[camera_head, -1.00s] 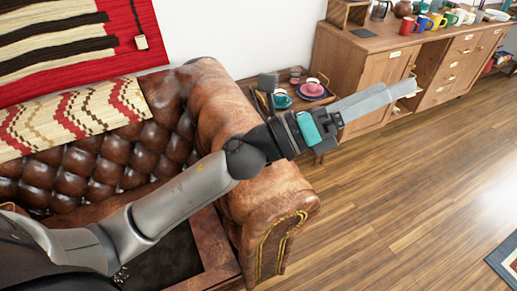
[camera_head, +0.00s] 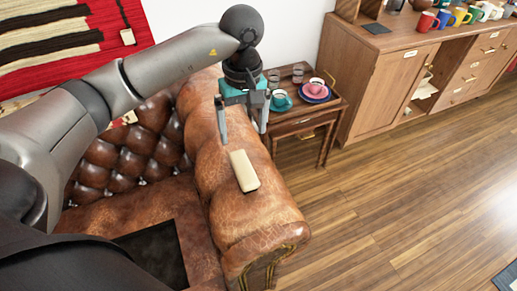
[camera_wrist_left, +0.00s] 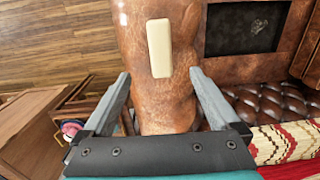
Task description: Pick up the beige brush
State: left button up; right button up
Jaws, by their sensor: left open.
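The beige brush (camera_head: 243,171) lies on the brown leather sofa armrest (camera_head: 270,212) in the head view. In the left wrist view the brush (camera_wrist_left: 159,48) shows as a pale rounded block on the armrest, ahead of the fingers and roughly centred between them. My left gripper (camera_head: 243,137) points down above the armrest, just behind the brush in the head view. Its two fingers are spread wide with nothing between them, as the left wrist view (camera_wrist_left: 160,82) also shows. The brush is apart from the fingers. My right gripper is not in view.
A small wooden side table (camera_head: 312,120) with cups, saucers and glasses stands right behind the armrest. A wooden cabinet (camera_head: 390,85) with colored mugs is at the upper right. A dark flat panel (camera_head: 157,252) lies on the sofa seat. The floor at right is open.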

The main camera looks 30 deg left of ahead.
pick_arm(q)
send_over(243, 167)
notch_tip(243, 167, down, 4)
jog(key=shift+w+a+f+b, duration=0.1)
jog(key=shift+w+f+b, duration=0.05)
jog(key=shift+b, duration=0.2)
notch_tip(243, 167, down, 4)
jog(key=shift+f+b, duration=0.2)
jog(key=shift+b, duration=0.1)
jog(key=shift+f, duration=0.85)
notch_tip(243, 167, down, 4)
jog(key=shift+r+b, duration=0.15)
jog(key=shift+b, duration=0.25)
jog(key=shift+f, duration=0.35)
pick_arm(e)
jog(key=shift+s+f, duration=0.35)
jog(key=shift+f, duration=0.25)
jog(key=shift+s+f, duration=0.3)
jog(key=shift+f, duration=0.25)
